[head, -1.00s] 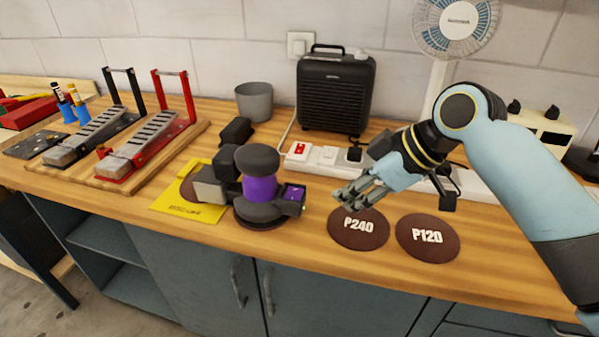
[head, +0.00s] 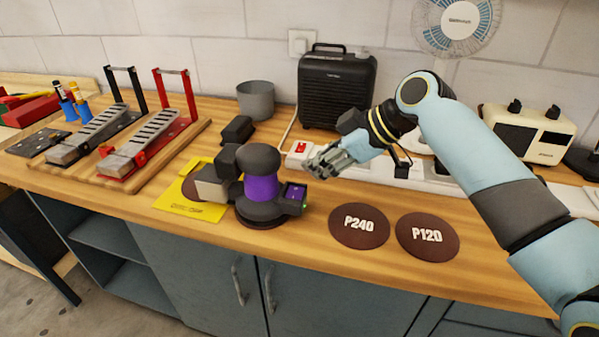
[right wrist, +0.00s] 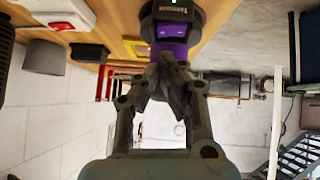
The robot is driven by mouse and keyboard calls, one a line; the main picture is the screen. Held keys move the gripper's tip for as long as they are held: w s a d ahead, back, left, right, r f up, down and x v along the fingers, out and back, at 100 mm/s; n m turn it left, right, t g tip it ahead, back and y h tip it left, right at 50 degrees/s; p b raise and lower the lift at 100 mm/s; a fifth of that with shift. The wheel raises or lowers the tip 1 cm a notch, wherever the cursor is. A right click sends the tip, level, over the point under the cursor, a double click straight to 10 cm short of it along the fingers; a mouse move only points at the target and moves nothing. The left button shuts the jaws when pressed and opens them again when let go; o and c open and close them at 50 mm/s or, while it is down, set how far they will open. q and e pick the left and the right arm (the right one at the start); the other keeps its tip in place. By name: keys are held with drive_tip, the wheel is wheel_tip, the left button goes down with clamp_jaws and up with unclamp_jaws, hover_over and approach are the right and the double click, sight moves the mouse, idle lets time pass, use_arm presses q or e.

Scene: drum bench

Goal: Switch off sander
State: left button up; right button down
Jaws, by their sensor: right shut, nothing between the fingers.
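The sander (head: 262,186), dark grey with a purple band, stands on the wooden bench beside a yellow sheet. A small box with a purple face and a green light (head: 295,196) sticks out from its right side. The sander also shows upside down at the top of the right wrist view (right wrist: 172,30), with a green light on its dark end. My right gripper (head: 314,171) is shut and empty, a little above and to the right of the sander, apart from it. Its closed fingers show in the right wrist view (right wrist: 166,68). My left gripper is not in view.
Brown discs marked P240 (head: 359,226) and P120 (head: 427,236) lie at the front right. A white power strip (head: 372,169) with a red switch (head: 300,147) lies behind my right gripper. A black heater (head: 337,90) and grey cup (head: 256,101) stand behind.

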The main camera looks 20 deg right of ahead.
sight(286, 185)
drive_tip(key=x, duration=0.5)
drive_tip(key=shift+w+a+f, duration=0.1)
drive_tip(key=shift+a, duration=0.05)
drive_tip(key=shift+w+f+b, duration=0.15)
drive_tip(key=shift+f+b, duration=0.25)
drive_tip(key=shift+f, duration=0.15)
drive_tip(key=shift+r, duration=0.25)
drive_tip(key=shift+p, duration=0.35)
